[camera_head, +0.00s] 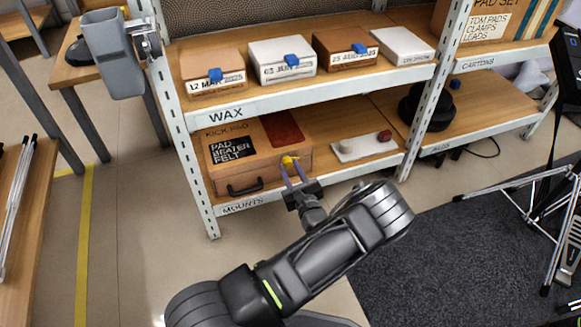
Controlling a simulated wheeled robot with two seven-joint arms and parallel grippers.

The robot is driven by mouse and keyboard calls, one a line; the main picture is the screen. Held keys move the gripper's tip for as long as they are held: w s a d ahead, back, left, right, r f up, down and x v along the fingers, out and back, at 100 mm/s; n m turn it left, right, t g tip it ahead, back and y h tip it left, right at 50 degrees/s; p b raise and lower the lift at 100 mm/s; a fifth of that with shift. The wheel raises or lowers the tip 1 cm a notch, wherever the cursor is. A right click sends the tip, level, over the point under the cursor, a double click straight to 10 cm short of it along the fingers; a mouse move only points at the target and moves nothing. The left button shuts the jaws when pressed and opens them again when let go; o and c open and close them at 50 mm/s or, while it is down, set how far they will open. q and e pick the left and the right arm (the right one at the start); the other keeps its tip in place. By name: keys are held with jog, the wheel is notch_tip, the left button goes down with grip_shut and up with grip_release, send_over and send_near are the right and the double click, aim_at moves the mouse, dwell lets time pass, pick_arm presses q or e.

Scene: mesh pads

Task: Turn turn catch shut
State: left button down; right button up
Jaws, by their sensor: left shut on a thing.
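A wooden box (222,172) labelled "KICK PAD" and "PAD BEATER FELT" sits on the lower shelf, with a black handle (245,188) low on its front. A small yellow turn catch (290,161) is at the box's right front side. My left gripper (291,168) reaches up from below, its two purple fingers shut on the yellow catch, one on each side. The fingers hide part of the catch, and I cannot tell its exact angle. My right gripper is not in view.
Boxes with blue catches (281,63) stand on the "WAX" shelf above. A white shelf post (430,105) rises at the right. Floor is free in front.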

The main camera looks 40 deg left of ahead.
pick_arm(q)
jog(key=m+p, duration=0.1)
jog(key=m, duration=0.1)
jog(key=shift+r+m, duration=0.1)
jog(key=shift+m, duration=0.3)
jog(key=m+p, duration=0.1)
jog(key=m, duration=0.2)
jog(key=shift+m+p, duration=0.3)
jog(key=shift+p, duration=0.1)
jog(key=m+p, duration=0.1)
jog(key=m, duration=0.2)
jog(key=shift+m, duration=1.9)
jog(key=c, duration=1.1)
grip_release()
jog(key=shift+o, duration=0.2)
jog(key=shift+d, duration=0.1)
